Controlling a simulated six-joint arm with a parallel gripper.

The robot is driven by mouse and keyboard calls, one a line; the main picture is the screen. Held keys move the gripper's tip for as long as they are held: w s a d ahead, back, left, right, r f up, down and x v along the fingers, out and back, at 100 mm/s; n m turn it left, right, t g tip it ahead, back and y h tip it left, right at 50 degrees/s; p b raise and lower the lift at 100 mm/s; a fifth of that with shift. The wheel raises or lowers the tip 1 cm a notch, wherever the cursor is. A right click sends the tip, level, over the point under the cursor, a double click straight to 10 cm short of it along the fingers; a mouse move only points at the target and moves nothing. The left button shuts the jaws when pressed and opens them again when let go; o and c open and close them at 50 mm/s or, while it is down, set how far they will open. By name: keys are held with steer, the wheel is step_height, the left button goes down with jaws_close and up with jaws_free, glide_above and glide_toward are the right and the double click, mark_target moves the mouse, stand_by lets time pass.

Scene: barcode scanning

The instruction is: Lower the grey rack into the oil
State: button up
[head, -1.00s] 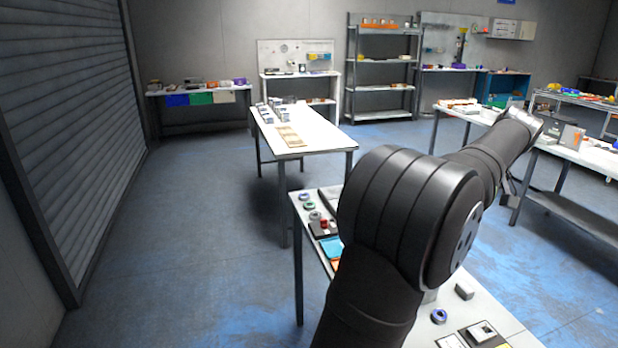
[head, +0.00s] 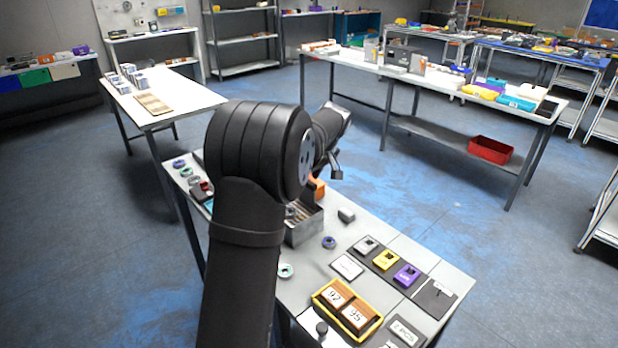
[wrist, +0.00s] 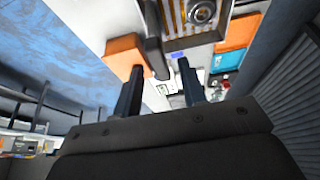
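An open grey metal box (head: 303,228) stands on the near table, partly hidden behind my arm. Its inside shows brown strips. In the wrist view the box (wrist: 231,8) is at the top, with orange-brown strips and a round metal piece in it. I cannot tell the grey rack or the oil apart inside it. My gripper (head: 336,168) is above the table behind the box in the head view. In the wrist view my gripper (wrist: 160,78) has its fingers apart with nothing clearly held. A dark upright bar (wrist: 153,45) shows beyond the fingers, beside an orange block (wrist: 124,54).
A small grey block (head: 346,215) and a blue ring (head: 329,242) lie right of the box. A yellow tray (head: 324,304) with numbered wooden blocks is at the table's front. Coloured pieces on dark plates (head: 417,286) are at right. Floor is free beyond the table.

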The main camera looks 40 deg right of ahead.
steer(key=shift+w+f, duration=0.25)
steer(key=shift+f, duration=0.3)
jaws_close()
glide_above(309, 207)
steer(key=shift+w+d+f, duration=0.1)
steer(key=shift+f, duration=1.1)
steer(key=shift+w+d+f, duration=0.1)
steer(key=shift+f, duration=1.05)
jaws_free()
